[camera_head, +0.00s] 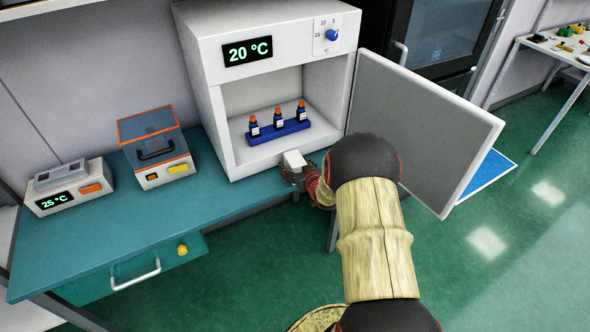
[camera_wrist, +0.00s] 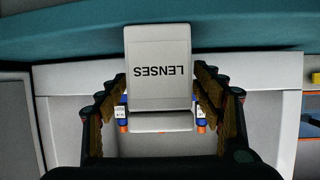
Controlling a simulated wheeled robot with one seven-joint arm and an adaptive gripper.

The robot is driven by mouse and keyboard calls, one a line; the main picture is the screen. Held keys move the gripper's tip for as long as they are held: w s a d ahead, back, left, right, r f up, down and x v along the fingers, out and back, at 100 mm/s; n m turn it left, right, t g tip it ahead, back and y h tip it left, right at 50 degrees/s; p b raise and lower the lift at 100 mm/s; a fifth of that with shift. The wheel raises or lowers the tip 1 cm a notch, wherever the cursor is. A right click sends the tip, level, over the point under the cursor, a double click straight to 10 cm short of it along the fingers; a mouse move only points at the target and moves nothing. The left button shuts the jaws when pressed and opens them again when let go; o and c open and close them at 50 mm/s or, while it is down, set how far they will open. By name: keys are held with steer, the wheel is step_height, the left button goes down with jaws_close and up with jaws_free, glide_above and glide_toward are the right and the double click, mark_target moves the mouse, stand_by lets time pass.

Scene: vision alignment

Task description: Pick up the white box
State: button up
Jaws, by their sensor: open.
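The white box (camera_head: 294,160) is at the front edge of the bench, just before the open chamber of the white cabinet. In the wrist view the box (camera_wrist: 158,65) bears the upside-down word LENSES. My gripper (camera_wrist: 158,80) is open, with one finger on each side of the box. The fingertips look close to its sides; I cannot tell whether they touch. In the head view my gripper (camera_head: 303,178) is small and partly hidden by my arm. What the box rests on is not clear.
The white cabinet (camera_head: 215,105) reads 20 °C and holds a blue rack (camera_head: 280,133) with three orange-capped bottles. Its open door (camera_head: 420,120) stands right of my arm. Two devices, grey (camera_head: 70,190) and orange-trimmed (camera_head: 155,147), stand left on the teal bench (camera_head: 120,230).

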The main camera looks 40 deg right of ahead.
steer(key=c, duration=0.3)
steer(key=c, duration=1.1)
